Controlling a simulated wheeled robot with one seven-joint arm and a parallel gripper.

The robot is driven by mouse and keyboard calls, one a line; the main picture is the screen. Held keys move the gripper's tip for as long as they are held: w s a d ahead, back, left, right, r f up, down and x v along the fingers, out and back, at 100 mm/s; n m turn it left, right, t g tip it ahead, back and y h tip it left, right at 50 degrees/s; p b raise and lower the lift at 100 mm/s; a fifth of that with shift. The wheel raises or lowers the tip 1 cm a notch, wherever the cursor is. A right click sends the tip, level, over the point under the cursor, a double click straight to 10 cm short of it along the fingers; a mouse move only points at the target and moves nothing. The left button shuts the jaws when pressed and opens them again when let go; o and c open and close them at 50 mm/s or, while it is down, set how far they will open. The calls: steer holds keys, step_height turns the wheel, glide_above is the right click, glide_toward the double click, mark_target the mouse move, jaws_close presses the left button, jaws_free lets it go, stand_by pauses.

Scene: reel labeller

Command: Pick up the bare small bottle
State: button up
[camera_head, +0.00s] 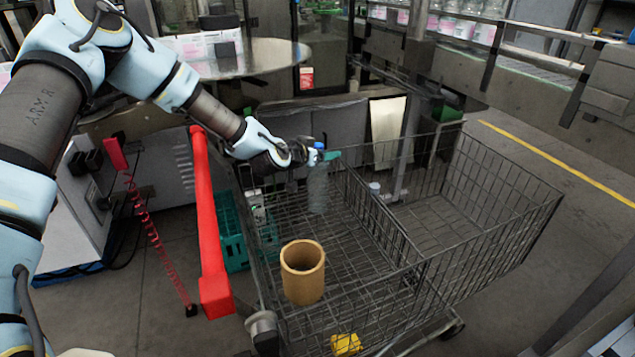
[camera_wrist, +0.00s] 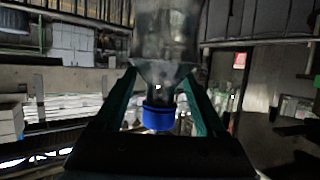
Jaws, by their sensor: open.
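The bare small bottle (camera_head: 318,192) is clear with a blue cap and no label that I can see. It stands upright inside the wire cart (camera_head: 490,235), near its back left. My gripper (camera_head: 328,156) is at the bottle's neck, just below the cap. In the wrist view the bottle (camera_wrist: 167,40) appears upside down, with its blue cap (camera_wrist: 158,116) between the two green fingers (camera_wrist: 160,80). The fingers are open, one on each side of the neck. Whether either finger touches the bottle cannot be told.
A tan open cylinder (camera_head: 303,272) and a yellow object (camera_head: 346,344) are in the cart's front part. A small blue-capped item (camera_head: 375,188) is near the divider. The red cart handle (camera_head: 209,225) and a green crate (camera_head: 234,232) are at left. The right compartment looks mostly clear.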

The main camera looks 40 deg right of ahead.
jaws_close()
stand_by(0.5)
steer(key=shift+r, duration=0.1)
stand_by(0.8)
